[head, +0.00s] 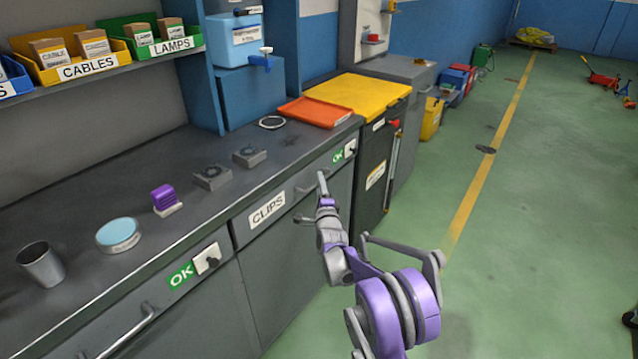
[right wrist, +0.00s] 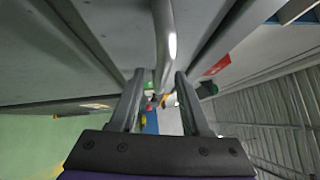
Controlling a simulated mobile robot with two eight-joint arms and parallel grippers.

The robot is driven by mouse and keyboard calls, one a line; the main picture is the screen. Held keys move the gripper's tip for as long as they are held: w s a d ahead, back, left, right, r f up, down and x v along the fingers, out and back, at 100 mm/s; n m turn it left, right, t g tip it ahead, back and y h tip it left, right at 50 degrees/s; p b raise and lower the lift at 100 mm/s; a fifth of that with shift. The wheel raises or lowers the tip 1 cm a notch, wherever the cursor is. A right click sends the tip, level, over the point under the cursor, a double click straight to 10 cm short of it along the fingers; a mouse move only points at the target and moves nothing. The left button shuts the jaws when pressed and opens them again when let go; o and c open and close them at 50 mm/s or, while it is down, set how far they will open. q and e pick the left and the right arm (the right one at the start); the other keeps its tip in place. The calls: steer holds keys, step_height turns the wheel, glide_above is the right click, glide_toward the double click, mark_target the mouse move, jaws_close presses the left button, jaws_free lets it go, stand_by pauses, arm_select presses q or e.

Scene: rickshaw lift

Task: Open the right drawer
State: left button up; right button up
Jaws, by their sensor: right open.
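The right drawer (head: 240,222) is a dark grey front under the worktop, carrying a white CLIPS label (head: 267,210). It looks closed, its front in line with the cabinet. Its grey bar handle (head: 308,188) is partly hidden by my right gripper (head: 324,196), which is at the handle's right end. In the right wrist view my gripper (right wrist: 160,88) is open, and the handle bar (right wrist: 165,40) runs between its two fingers. I cannot tell whether either finger touches the bar. My left gripper is not in view.
The worktop (head: 80,190) holds a metal cup (head: 40,264), a blue-topped round tin (head: 118,234), a purple item (head: 164,198) and an orange tray (head: 315,111). A dark cabinet with a yellow lid (head: 360,94) stands beyond. The green floor (head: 540,200) at right is largely clear.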

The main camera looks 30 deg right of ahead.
steer(key=shift+w+d+r, duration=0.1)
steer(key=shift+w+d, duration=0.2)
steer(key=shift+w, duration=0.35)
jaws_close()
stand_by(1.0)
